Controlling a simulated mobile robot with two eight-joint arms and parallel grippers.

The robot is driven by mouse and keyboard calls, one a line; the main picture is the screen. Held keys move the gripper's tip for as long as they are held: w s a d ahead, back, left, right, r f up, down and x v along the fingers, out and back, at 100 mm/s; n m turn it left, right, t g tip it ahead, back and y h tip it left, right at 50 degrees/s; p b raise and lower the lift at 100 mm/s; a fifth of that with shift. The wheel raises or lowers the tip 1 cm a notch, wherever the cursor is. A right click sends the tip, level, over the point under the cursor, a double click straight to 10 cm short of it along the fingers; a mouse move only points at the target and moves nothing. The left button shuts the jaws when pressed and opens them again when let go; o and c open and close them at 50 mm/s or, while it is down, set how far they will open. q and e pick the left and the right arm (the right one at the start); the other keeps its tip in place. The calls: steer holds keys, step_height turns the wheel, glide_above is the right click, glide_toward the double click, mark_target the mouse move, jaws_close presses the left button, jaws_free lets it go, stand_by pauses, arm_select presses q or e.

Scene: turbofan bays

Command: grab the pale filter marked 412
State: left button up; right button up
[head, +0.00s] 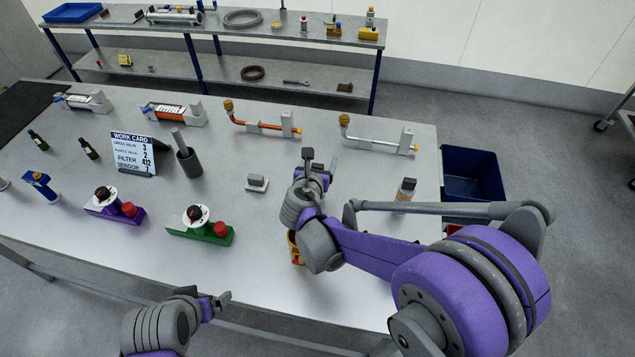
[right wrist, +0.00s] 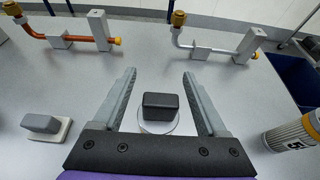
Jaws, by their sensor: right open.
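I cannot read 412 on any filter. My right gripper (head: 308,160) is open and empty. In the right wrist view its fingers (right wrist: 160,95) flank a dark block (right wrist: 160,106) on a round pale disc; I cannot tell its height below them. My left gripper (head: 224,299) is low at the table's front edge; its jaws are unclear.
A work card (head: 133,150) lists filter 412. A grey block (head: 257,183) on a white base lies left of my right gripper. Purple (head: 115,207) and green (head: 200,228) valves stand at the front left. Pipe assemblies (head: 265,126) line the back. A blue bin (head: 472,172) is off the right edge.

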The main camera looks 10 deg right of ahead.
steer(key=shift+s, duration=0.1)
jaws_close()
stand_by(1.2)
